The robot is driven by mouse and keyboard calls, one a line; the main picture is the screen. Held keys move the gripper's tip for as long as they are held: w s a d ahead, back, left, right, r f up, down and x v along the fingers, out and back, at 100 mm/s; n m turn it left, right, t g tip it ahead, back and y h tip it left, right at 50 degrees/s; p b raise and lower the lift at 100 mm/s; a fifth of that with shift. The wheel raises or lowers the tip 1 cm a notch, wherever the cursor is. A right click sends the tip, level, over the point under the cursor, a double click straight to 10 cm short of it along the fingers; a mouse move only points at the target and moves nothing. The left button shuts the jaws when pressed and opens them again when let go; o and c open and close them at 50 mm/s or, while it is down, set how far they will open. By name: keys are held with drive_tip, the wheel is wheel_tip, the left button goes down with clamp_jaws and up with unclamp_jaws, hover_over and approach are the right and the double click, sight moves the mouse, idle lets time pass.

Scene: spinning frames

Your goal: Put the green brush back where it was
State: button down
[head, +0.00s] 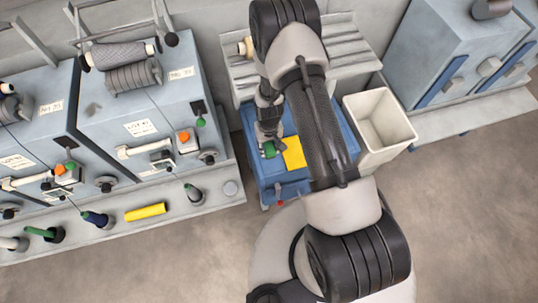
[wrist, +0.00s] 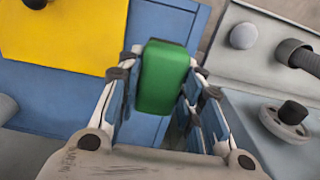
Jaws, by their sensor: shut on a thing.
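The green brush (head: 269,150) is in my gripper (head: 269,142), over the left part of a blue cart (head: 258,172), beside a yellow cloth or sheet (head: 293,152). In the wrist view the brush (wrist: 165,78) shows as a green block between the two fingers of my gripper (wrist: 165,62), which are shut on it. The yellow sheet (wrist: 62,32) lies to its left on the blue top (wrist: 160,28). I cannot tell whether the brush touches the cart top. Its underside is hidden.
Grey spinning frames (head: 160,105) stand at the left, with a ledge (head: 170,222) holding several bobbins and a yellow cylinder (head: 145,212). A cream bin (head: 379,120) stands right of the cart. Slatted shelving (head: 345,45) is behind it. The floor (head: 170,265) in front is clear.

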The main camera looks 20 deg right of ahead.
drive_tip(key=shift+f+b, duration=0.75)
drive_tip(key=shift+f, duration=2.35)
drive_tip(key=shift+f, duration=0.25)
drive_tip(key=c, duration=1.1)
unclamp_jaws()
drive_tip(key=shift+r, duration=0.1)
drive_tip(key=shift+r, duration=0.1)
